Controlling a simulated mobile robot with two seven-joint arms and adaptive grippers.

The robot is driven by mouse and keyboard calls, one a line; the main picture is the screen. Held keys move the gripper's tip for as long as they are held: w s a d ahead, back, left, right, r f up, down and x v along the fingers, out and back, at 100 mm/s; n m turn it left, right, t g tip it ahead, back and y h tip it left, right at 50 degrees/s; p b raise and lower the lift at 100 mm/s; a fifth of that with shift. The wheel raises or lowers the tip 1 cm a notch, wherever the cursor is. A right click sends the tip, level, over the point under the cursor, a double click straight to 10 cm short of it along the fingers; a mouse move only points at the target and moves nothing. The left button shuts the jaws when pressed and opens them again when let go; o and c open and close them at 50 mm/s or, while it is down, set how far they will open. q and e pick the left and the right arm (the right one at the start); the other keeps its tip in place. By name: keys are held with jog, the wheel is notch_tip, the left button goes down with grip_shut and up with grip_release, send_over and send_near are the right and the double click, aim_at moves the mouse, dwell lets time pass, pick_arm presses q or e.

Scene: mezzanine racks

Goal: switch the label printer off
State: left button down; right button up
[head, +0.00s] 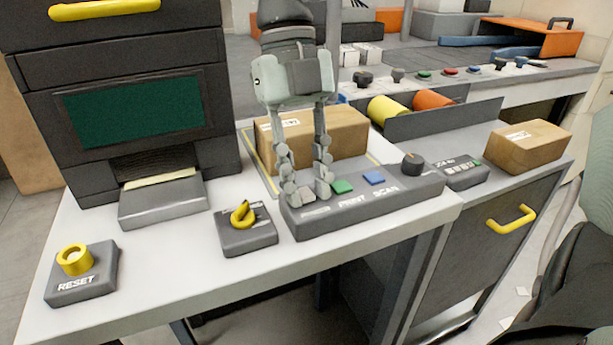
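The dark label printer (38,75) stands at the left of the bench, with a dark green screen (135,112) and a pale label strip in its front slot. In front of it is a dark box with a yellow rotary knob (243,214), its pointer tilted. Right of the knob is a button panel (310,225) with a whitish button (307,195), a green button over PRINT (342,187), a blue button over SCAN (374,178) and a black knob (412,163). My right gripper (306,194) points down over the panel's left end, fingers apart and empty. Contact cannot be told. My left gripper is out of view.
A yellow RESET button box (80,284) sits at the front left. A cardboard box (345,135) stands behind the gripper, another (528,146) at right. White bench top (180,265) is clear between RESET and the yellow knob.

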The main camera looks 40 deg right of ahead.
jog(key=shift+o, duration=0.8)
jog(key=v, duration=1.2)
jog(key=shift+s, duration=0.15)
